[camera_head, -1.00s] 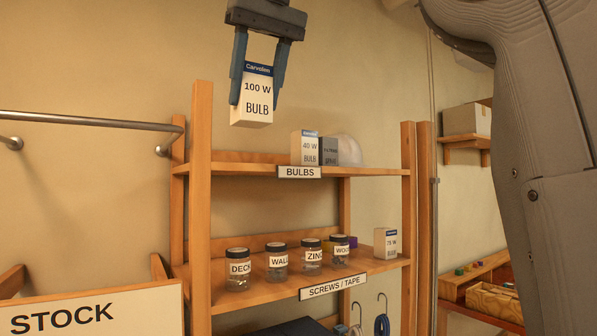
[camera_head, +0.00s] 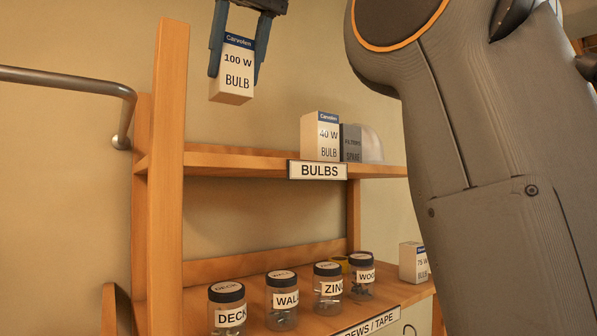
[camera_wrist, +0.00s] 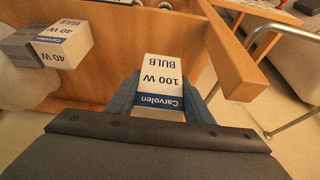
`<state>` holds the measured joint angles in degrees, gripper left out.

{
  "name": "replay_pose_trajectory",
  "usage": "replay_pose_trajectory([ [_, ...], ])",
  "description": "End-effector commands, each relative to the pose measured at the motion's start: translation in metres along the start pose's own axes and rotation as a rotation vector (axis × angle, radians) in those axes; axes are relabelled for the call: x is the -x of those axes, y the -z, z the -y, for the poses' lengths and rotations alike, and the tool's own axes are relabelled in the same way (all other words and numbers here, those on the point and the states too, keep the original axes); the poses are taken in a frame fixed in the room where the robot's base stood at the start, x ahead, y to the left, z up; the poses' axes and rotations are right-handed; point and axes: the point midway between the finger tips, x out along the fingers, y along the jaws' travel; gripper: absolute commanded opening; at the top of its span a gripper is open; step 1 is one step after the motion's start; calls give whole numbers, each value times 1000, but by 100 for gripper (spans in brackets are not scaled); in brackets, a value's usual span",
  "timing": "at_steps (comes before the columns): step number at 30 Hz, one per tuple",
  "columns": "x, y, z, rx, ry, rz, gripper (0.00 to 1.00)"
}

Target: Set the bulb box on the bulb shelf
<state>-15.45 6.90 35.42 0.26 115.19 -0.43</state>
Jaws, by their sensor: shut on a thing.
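My gripper (camera_head: 237,65) is shut on a white bulb box (camera_head: 232,82) with a blue band, marked 100 W BULB. It holds the box upright in the air, above the left part of the bulb shelf (camera_head: 225,164), the top shelf labelled BULBS (camera_head: 318,171). The box also shows between the fingers in the wrist view (camera_wrist: 161,85). A clear gap lies between box and shelf in the head view. A 40 W bulb box (camera_head: 321,140) and a grey filters box (camera_head: 351,143) stand on the shelf to the right; the 40 W box also shows in the wrist view (camera_wrist: 62,45).
The shelf's left part is bare. A wooden post (camera_head: 167,180) rises at its left end, beside a metal rail (camera_head: 70,78). A pale rounded object (camera_head: 371,145) stands beyond the filters box. Below are several labelled jars (camera_head: 281,303) and a 75 W box (camera_head: 413,262).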

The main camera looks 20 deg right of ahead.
Motion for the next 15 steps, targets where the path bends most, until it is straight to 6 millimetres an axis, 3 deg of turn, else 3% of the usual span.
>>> replay_pose_trajectory([
  [5,-8,-4,0,0,0,-2,24],
  [15,-52,-23,-1,-3,-1,1,24],
])
